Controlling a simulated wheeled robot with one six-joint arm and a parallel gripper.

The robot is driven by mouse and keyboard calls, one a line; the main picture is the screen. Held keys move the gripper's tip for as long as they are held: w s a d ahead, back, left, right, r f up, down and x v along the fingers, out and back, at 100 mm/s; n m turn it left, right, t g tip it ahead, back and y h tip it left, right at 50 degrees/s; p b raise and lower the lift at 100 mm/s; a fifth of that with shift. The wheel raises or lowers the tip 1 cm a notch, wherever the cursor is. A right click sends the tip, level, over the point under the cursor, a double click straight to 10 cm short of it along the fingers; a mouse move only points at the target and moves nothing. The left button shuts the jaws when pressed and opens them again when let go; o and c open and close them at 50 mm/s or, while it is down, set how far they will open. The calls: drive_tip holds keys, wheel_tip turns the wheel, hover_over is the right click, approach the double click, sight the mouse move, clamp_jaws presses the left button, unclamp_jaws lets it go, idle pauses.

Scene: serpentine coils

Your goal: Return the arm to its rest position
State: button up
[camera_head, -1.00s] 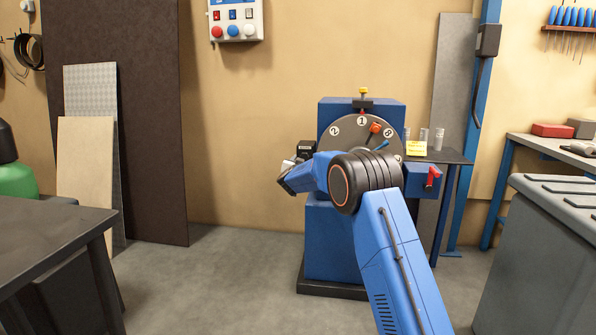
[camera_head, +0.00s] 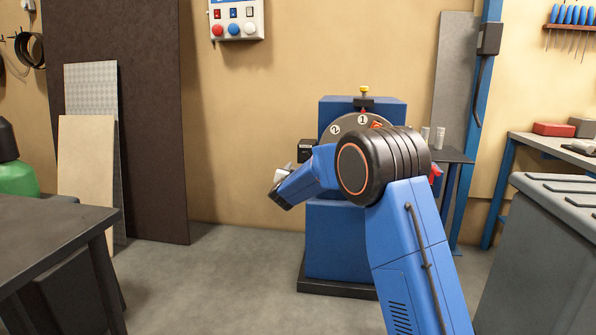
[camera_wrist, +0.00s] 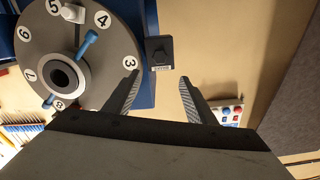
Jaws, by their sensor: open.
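My gripper (camera_wrist: 157,82) is open and empty in the wrist view, with a wide gap between its two ribbed fingers. In the head view my blue arm reaches toward the blue machine, and its black joint hides much of the machine's grey dial (camera_head: 346,124). The numbered dial also shows at the upper left of the wrist view (camera_wrist: 113,65), with a blue peg (camera_wrist: 88,44) and a pale block (camera_wrist: 73,12) on it. A small black box (camera_wrist: 160,52) at the machine's side appears beyond the fingertips, apparently apart from them.
The blue machine (camera_head: 335,243) stands on a dark base by the wall. A dark table (camera_head: 50,225) is at left and a grey cabinet (camera_head: 540,230) at right. Boards (camera_head: 88,165) lean on the wall. The floor (camera_head: 210,275) between table and machine is clear.

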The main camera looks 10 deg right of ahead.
drive_tip(key=s+d+r+n+g+y, duration=0.1)
drive_tip(key=s+r+n+g+y, duration=0.2)
drive_tip(key=s, duration=1)
drive_tip(key=s+d+r+n+g+y, duration=0.15)
drive_tip(key=s+r+y, duration=0.25)
drive_tip(key=s, duration=0.9)
drive_tip(key=s+d+f+g, duration=0.2)
drive_tip(key=s+f, duration=0.3)
drive_tip(key=s, duration=1)
drive_tip(key=s+d+f+n+g+h, duration=0.1)
drive_tip(key=s+d+f+g, duration=0.2)
drive_tip(key=s, duration=1.3)
drive_tip(key=s+d+f+n+g, duration=0.1)
drive_tip(key=s+d+f+g, duration=0.2)
drive_tip(key=s+f, duration=0.5)
drive_tip(key=s+d, duration=0.1)
drive_tip(key=s, duration=0.7)
drive_tip(key=shift+d, duration=0.4)
